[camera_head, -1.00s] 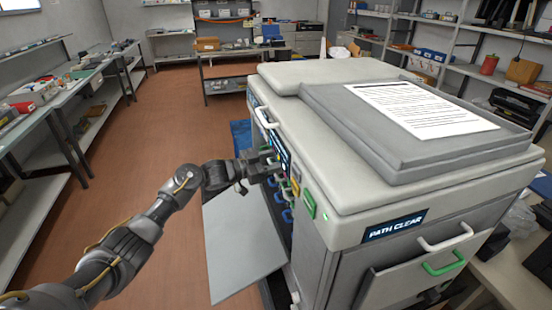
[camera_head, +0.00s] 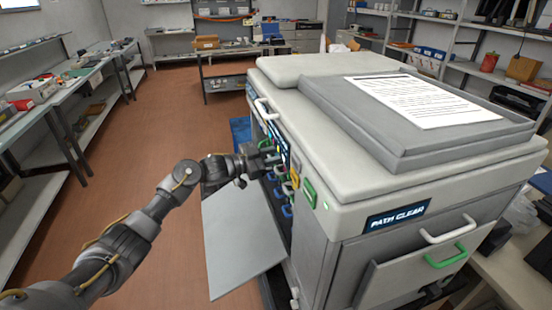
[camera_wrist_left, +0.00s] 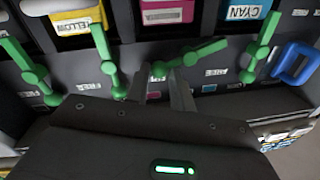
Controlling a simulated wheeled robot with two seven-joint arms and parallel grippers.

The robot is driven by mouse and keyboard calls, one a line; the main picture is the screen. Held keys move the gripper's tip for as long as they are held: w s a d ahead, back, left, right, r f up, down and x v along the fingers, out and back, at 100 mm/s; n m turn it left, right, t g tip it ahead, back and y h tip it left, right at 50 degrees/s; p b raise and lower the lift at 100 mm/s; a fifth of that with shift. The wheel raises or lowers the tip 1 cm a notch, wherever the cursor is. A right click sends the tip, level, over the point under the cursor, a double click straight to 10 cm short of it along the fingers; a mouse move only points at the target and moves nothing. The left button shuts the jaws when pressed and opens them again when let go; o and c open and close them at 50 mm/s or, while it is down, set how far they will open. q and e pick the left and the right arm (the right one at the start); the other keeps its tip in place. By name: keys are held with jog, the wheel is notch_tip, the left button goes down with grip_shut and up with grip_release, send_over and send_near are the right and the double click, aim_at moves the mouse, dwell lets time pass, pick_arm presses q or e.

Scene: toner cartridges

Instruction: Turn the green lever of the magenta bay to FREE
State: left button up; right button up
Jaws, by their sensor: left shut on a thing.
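In the left wrist view the magenta cartridge (camera_wrist_left: 160,12) sits in its bay between the yellow cartridge (camera_wrist_left: 75,18) and the cyan cartridge (camera_wrist_left: 243,10). The green lever (camera_wrist_left: 190,58) below magenta slants from its hub up to the right. My left gripper (camera_wrist_left: 167,82) is shut on this lever near its hub; the exact contact is partly hidden by the fingers. A FREE label (camera_wrist_left: 214,73) is printed to the right of the hub. In the head view my left gripper (camera_head: 270,161) reaches the printer's open left side. My right gripper is not in view.
Other green levers stand at the left (camera_wrist_left: 105,48) and right (camera_wrist_left: 261,48), close beside my fingers. A blue handle (camera_wrist_left: 294,63) is at far right. The grey printer door (camera_head: 240,240) hangs open below my left arm. The floor to the left is clear.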

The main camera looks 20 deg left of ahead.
pick_arm(q)
jog(key=shift+s+f+m+b, duration=0.1)
jog(key=shift+f+m+b, duration=0.5)
jog(key=shift+f+m, duration=0.15)
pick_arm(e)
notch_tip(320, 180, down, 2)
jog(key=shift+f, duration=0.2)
pick_arm(q)
jog(key=o, duration=0.9)
jog(key=shift+o, duration=0.8)
jog(key=shift+a, duration=0.1)
jog(key=shift+r, duration=0.1)
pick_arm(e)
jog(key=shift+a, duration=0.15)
